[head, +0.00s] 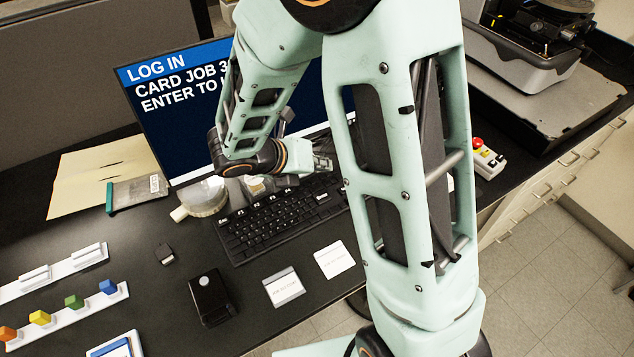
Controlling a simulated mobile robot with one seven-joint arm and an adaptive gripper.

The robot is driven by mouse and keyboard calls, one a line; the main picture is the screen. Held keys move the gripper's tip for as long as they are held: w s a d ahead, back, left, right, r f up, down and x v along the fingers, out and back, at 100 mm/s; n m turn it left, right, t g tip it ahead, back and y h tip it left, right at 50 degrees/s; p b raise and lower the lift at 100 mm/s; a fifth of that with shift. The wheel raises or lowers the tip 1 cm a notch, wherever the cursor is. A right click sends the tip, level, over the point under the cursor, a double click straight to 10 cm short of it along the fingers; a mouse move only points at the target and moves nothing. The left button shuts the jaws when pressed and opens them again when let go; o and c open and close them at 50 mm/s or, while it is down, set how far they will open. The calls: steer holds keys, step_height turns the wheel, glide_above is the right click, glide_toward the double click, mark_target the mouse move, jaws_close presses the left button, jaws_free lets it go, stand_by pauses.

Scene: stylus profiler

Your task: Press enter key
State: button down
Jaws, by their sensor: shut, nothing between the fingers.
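The black keyboard (270,222) lies on the dark bench in front of the monitor (185,120). The monitor shows a blue "LOG IN" screen with white text that includes "CARD JOB 3" and "ENTER TO", partly covered by my arm. The enter key cannot be made out for certain; the keyboard's right end is hidden behind my arm. My gripper (324,162) is shut and empty, over the back right part of the keyboard. Whether its tips touch a key cannot be told from this angle.
A black box (210,297) and two white cards, one being (335,260), lie in front. Racks with coloured pegs (73,302) are at the left. A red-button box (487,158) stands at the right.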

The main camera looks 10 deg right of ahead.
mark_target(321, 198)
steer(key=shift+f, duration=0.2)
steer(key=f+b, duration=0.7)
steer(key=f, duration=0.1)
steer(key=shift+w+a+f+b, duration=0.15)
steer(key=shift+w+f+b, duration=0.1)
steer(key=shift+w+b, duration=0.05)
steer(key=shift+f, duration=0.15)
stand_by(1.2)
steer(key=shift+f+b, duration=0.3)
steer(key=shift+f, duration=0.35)
stand_by(0.6)
steer(key=shift+r, duration=0.1)
steer(key=shift+r+p, duration=0.5)
steer(key=shift+r, duration=0.25)
